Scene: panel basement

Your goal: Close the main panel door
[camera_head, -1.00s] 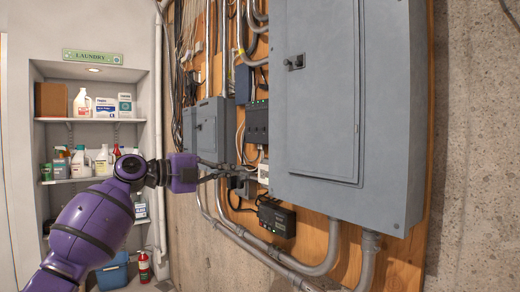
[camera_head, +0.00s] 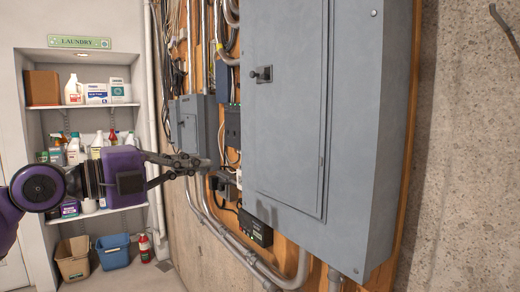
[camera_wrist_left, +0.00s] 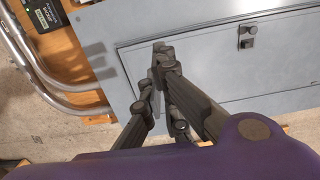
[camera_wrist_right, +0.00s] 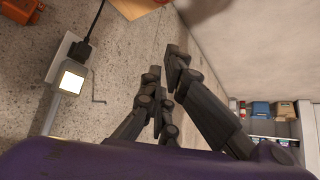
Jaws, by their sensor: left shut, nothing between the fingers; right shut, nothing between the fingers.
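The main panel is a large grey metal box (camera_head: 345,215) on the wall in the head view. Its door (camera_head: 290,130) looks flush with the front, with a thin seam around it and a dark latch (camera_head: 262,74) at its left edge. The door (camera_wrist_left: 215,60) and latch (camera_wrist_left: 247,36) also show in the left wrist view. My left gripper (camera_head: 204,163) is shut and empty, left of the panel in the head view; contact cannot be told. It overlaps the door's edge in the left wrist view (camera_wrist_left: 160,52). My right gripper (camera_wrist_right: 164,62) is shut and empty, away from the panel.
A smaller grey box (camera_head: 192,125), conduits (camera_head: 215,228) and a black device (camera_head: 255,228) are on the wall left of the panel. Shelves (camera_head: 115,210) with bottles stand at the left. A lit lamp (camera_wrist_right: 72,78) shows in the right wrist view. Bare concrete lies right of the panel.

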